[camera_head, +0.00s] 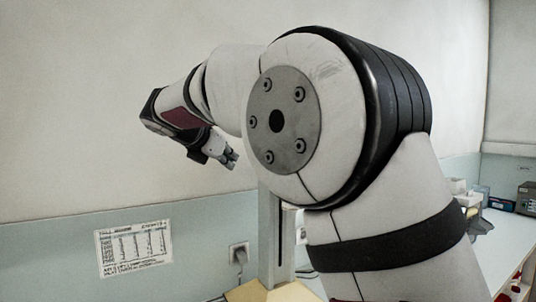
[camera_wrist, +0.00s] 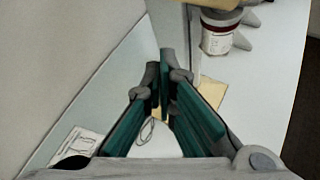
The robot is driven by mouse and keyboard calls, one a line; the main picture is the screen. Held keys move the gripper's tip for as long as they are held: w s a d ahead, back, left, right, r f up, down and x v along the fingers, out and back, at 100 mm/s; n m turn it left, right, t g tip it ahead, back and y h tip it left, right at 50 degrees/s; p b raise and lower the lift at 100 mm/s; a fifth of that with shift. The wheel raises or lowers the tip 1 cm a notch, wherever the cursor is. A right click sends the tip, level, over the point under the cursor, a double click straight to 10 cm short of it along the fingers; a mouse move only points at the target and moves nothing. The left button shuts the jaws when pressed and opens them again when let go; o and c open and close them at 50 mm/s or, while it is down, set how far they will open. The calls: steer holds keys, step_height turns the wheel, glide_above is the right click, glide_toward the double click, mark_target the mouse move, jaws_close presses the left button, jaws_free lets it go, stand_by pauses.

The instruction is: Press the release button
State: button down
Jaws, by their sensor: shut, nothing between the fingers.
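I cannot make out a release button in either view. My gripper (camera_head: 231,160) is shut and empty, in the air in front of the wall and above the grey upright column (camera_head: 275,240). In the wrist view its dark green fingers (camera_wrist: 161,82) come together near the middle, beside the wall. My arm hides much of what stands behind it in the head view.
A printed sheet (camera_head: 133,249) hangs on the wall near a socket (camera_head: 239,254) with a cable. Boxes (camera_head: 502,203) sit on the white counter (camera_head: 497,245) at right.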

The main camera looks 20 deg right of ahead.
steer(key=w+d, duration=0.1)
steer(key=d, duration=0.7)
steer(key=shift+w+d+b, duration=0.3)
steer(key=shift+d+b, duration=0.05)
steer(key=shift+b, duration=0.1)
stand_by(1.3)
steer(key=shift+w+d, duration=0.1)
steer(key=shift+d, duration=0.3)
steer(key=shift+d, duration=0.35)
stand_by(0.5)
stand_by(0.4)
steer(key=shift+a+p, duration=0.45)
steer(key=shift+a, duration=0.3)
